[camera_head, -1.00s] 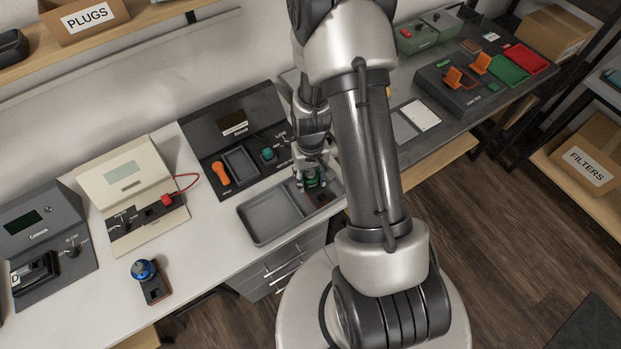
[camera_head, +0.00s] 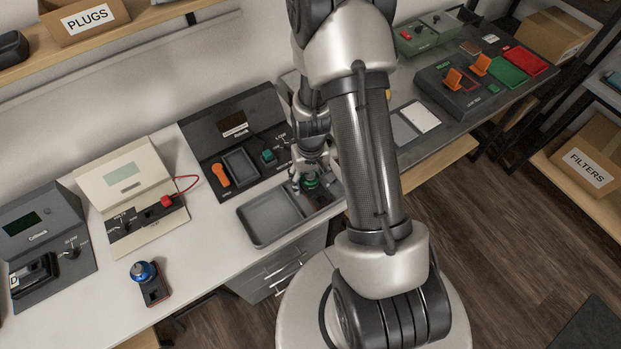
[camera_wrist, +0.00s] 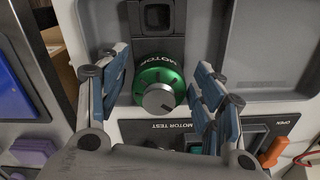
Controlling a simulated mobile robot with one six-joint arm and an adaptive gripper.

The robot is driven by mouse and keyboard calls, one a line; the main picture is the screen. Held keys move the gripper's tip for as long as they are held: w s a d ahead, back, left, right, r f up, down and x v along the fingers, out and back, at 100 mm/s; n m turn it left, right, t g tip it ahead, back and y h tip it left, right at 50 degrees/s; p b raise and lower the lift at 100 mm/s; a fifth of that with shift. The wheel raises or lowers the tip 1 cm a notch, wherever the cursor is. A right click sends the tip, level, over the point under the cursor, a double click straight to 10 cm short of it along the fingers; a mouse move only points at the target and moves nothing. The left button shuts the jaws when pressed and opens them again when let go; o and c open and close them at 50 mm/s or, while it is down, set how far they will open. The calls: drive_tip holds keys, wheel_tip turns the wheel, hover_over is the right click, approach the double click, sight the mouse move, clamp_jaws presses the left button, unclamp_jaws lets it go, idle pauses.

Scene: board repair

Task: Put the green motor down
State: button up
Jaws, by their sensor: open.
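The green motor (camera_wrist: 150,82), a round green piece with a silver shaft end, stands between the fingers of my gripper (camera_wrist: 162,92) in the wrist view. The fingers are spread, one to each side, with a gap to the motor.
The tray's large left compartment (camera_head: 268,215) is empty. Behind it stands a dark test station with an orange lever (camera_head: 220,174). A blue-topped part (camera_head: 145,272) sits on the white bench to the left. A cream tester (camera_head: 128,190) stands behind it.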

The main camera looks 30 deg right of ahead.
wheel_tip(320, 180, up, 12)
drive_tip(key=p, duration=0.4)
drive_tip(key=shift+p, duration=0.3)
wheel_tip(320, 180, up, 10)
drive_tip(key=a+t, duration=0.1)
drive_tip(key=a, duration=0.2)
drive_tip(key=s+a+r+n+t, duration=0.1)
drive_tip(key=s+a+r, duration=0.2)
drive_tip(key=s+r, duration=0.4)
drive_tip(key=s+a+r+n+t, duration=0.1)
drive_tip(key=s+a+r, duration=0.3)
drive_tip(key=s+r, duration=0.4)
wheel_tip(320, 180, up, 2)
drive_tip(key=shift+s+a+r+n+t, duration=0.1)
drive_tip(key=shift+s+a+n+t, duration=0.2)
drive_tip(key=shift+t, duration=0.5)
drive_tip(key=shift+w, duration=0.1)
